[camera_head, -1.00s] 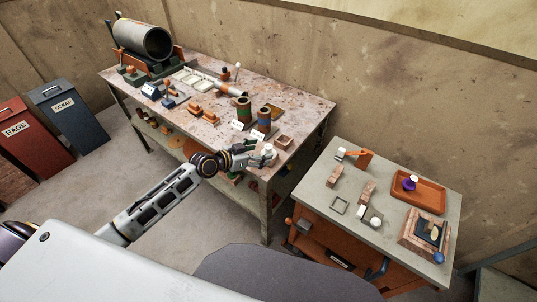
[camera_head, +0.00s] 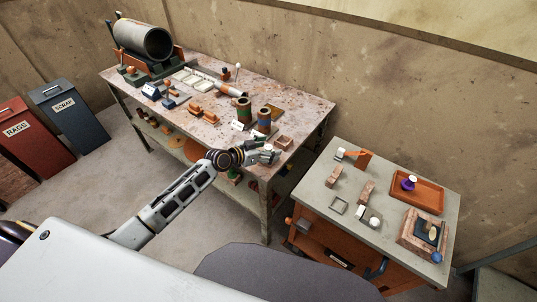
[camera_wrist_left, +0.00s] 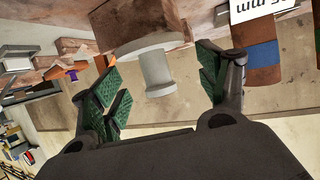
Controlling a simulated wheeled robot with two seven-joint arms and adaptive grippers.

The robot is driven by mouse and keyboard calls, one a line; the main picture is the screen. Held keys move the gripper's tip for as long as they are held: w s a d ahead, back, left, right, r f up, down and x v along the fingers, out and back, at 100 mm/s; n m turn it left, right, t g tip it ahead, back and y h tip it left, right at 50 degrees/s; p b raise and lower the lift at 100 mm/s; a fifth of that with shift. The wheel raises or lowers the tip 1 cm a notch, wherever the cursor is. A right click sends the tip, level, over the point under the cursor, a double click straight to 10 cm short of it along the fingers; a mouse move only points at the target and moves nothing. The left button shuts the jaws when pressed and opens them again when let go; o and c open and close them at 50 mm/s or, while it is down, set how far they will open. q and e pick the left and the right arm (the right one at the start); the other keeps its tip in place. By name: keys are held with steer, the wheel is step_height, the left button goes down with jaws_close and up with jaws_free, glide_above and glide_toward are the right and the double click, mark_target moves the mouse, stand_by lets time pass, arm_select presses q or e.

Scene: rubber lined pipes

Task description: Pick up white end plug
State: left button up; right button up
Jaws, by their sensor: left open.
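The white end plug (camera_wrist_left: 157,66), with a wide flange and a narrower round stem, shows in the left wrist view. It sits against a reddish-brown block (camera_wrist_left: 134,22) at the edge of the workbench (camera_head: 303,112). My left gripper (camera_wrist_left: 166,83) is open, with green-padded fingers to either side of the plug and a visible gap on both sides. In the head view, my left gripper (camera_head: 264,155) is at the front right edge of the workbench, where the plug is small and hard to separate from the fingers. My right gripper is not in view.
A large grey pipe (camera_head: 143,40) lies at the back left. A separate grey-topped cart (camera_head: 322,181) stands to the right, with an orange tray (camera_head: 434,206).

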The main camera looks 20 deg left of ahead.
mark_target(268, 147)
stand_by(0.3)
arm_select(q)
steer(key=c, duration=1)
steer(key=shift+r, duration=5)
